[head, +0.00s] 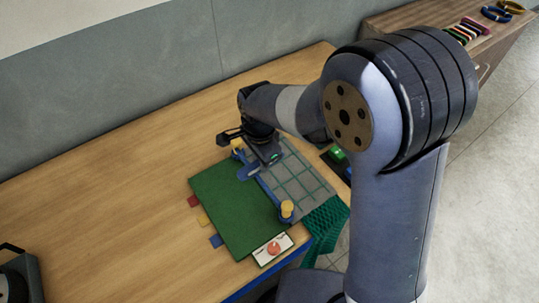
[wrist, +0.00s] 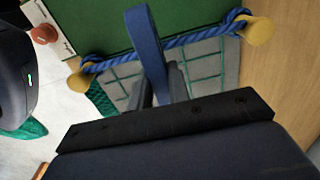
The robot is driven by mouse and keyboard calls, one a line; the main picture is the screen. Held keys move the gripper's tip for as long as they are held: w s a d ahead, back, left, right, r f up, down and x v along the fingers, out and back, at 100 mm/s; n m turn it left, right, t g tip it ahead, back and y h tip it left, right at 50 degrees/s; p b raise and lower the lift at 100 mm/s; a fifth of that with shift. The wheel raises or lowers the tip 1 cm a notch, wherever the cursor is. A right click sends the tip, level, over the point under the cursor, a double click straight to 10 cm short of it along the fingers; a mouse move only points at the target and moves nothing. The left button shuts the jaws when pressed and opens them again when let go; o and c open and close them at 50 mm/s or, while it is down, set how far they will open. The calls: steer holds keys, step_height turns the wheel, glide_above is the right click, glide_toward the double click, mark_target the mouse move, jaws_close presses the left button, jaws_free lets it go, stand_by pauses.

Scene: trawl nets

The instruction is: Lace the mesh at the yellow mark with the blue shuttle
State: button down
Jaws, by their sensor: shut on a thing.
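My gripper (head: 262,152) is above the far part of the green board (head: 232,206), over the blue rope. In the wrist view its fingers (wrist: 160,90) are shut on the blue shuttle (wrist: 147,42), a flat blue strip that reaches across the rope (wrist: 205,37) and over the board. The shuttle also shows below the gripper in the head view (head: 246,172). The rope runs between two yellow posts (head: 287,209). Green mesh (head: 301,178) lies on a grey panel beside the rope. Red, yellow (head: 203,218) and blue tabs line the board's left edge. I see no yellow mark on the visible mesh.
A white plate with a red button (head: 273,248) sits at the board's near corner. Green netting (head: 325,222) hangs over the table edge. A dark box with a green light (head: 337,153) stands at right.

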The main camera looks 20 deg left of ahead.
steer(key=s+a, duration=0.6)
steer(key=s, duration=0.1)
steer(key=shift+s+a, duration=0.2)
stand_by(0.4)
stand_by(0.4)
